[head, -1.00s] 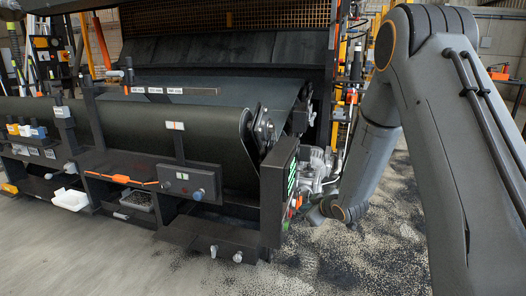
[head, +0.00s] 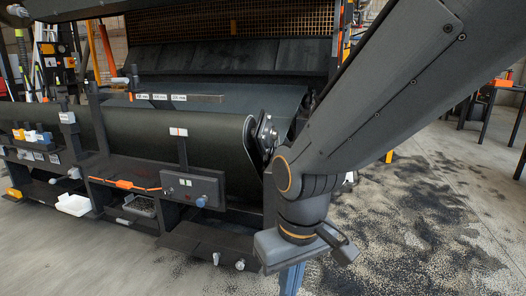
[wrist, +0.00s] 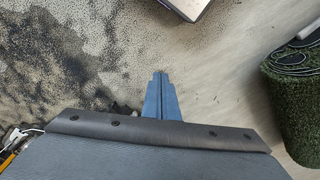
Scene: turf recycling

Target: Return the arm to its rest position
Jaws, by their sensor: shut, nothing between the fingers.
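My arm reaches in from the upper right of the head view and bends at a dark wrist joint. My gripper (head: 291,283) hangs below it, pointing down, its blue fingers cut by the frame's bottom edge. In the wrist view the blue fingers (wrist: 161,96) lie together over the bare floor, shut and empty. The gripper hangs in front of the machine's right end and hides part of it. I cannot tell from the pictures how far the fingers are above the floor.
The machine's large dark roller (head: 205,130) and control box (head: 194,188) stand to the left. Black granules (head: 400,230) cover the floor at right. A white bin (head: 73,203) is at far left. A green turf roll (wrist: 293,110) lies right in the wrist view.

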